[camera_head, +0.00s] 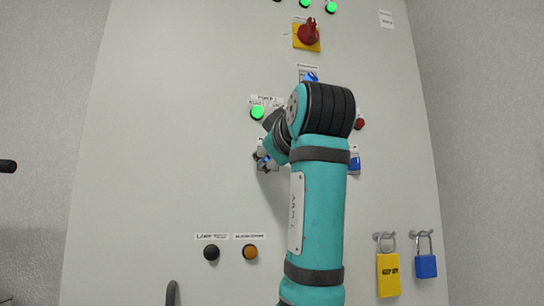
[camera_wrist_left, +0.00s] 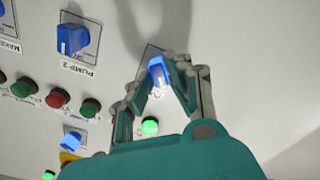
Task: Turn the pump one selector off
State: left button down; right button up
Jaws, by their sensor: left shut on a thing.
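A blue selector knob (camera_wrist_left: 157,71) sits between the fingertips of my left gripper (camera_wrist_left: 159,78) in the left wrist view. The fingers are shut on it, one on each side. Its label is mostly hidden, so I cannot read its name or setting. A second blue selector (camera_wrist_left: 72,39), labelled PUMP 2, is to its left in that view, apart from the gripper. In the head view my left gripper (camera_head: 265,157) is at the panel, below a lit green lamp (camera_head: 257,112), and my arm hides much of the area. My right gripper is not in view.
A red rotary switch (camera_head: 308,33) on a yellow plate is higher on the panel (camera_head: 150,130). Black (camera_head: 211,253) and amber (camera_head: 250,252) buttons are lower down. Yellow (camera_head: 388,274) and blue (camera_head: 426,266) padlocks hang at lower right. The panel's left side is clear.

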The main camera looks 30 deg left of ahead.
pick_arm(q)
jog(key=shift+m+b, duration=0.5)
jog(key=shift+m, duration=3.3)
jog(key=shift+r, duration=0.1)
jog(key=c, duration=1.3)
grip_release()
jog(key=shift+d, duration=0.1)
jog(key=v, duration=1.2)
jog(key=shift+w, duration=0.1)
